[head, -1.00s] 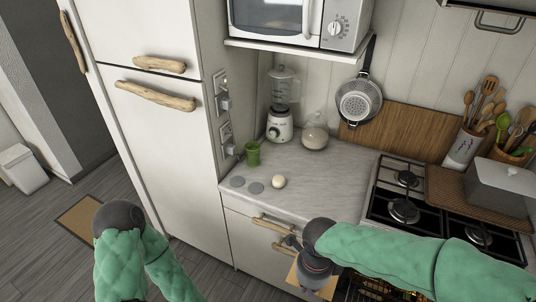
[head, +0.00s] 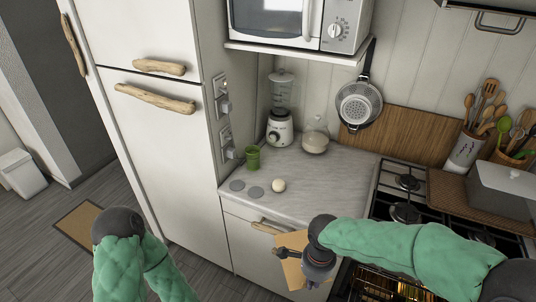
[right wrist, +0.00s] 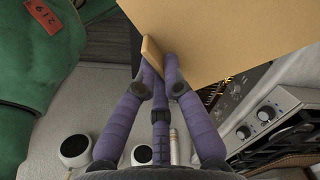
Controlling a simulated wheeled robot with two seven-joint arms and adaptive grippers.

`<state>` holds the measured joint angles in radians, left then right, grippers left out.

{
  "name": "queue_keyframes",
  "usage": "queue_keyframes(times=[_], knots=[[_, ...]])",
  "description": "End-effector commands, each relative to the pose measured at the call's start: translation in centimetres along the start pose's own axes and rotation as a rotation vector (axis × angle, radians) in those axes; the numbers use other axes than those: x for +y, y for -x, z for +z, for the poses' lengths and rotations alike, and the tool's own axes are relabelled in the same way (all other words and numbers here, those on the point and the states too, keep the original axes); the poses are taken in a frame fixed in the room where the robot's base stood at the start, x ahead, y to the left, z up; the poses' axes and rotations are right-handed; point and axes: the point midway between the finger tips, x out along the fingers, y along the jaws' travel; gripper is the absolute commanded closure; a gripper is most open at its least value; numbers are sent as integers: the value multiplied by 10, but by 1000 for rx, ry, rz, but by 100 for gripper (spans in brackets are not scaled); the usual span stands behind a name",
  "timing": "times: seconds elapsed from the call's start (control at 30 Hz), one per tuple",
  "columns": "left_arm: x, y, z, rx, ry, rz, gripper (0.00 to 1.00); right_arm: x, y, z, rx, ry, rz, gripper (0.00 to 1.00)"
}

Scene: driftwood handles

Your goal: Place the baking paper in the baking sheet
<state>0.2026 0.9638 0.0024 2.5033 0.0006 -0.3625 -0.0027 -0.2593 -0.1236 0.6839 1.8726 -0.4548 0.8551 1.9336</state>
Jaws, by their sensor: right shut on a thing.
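The baking paper (head: 291,274) is a flat tan sheet in front of the counter drawers, low in the head view. My right gripper (head: 286,254) is shut on it and holds it in the air. In the right wrist view the purple fingers of the right gripper (right wrist: 160,66) pinch an edge of the paper (right wrist: 235,35), which fills the top right. I cannot make out the baking sheet. The lit oven (head: 382,284) is partly hidden by my right arm. My left arm is at the lower left of the head view, and its gripper is out of sight.
Drawer handles (head: 270,228) stick out near the paper.

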Motion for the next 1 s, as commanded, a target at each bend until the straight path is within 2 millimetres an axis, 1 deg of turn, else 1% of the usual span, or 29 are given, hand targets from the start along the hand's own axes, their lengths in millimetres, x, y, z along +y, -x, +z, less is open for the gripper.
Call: queue_keyframes(times=[0.03, 0.5, 1.0], knots=[[-1, -2, 0, 0, 0, 0, 60, -3, -6, -3, 0, 49, 1, 100], [-5, -14, 0, 0, 0, 0, 60, -32, -45, -31, 0, 592, 1, 100], [-9, -25, -1, 0, 0, 0, 60, -56, -92, -63, -1, 1156, 1, 100]])
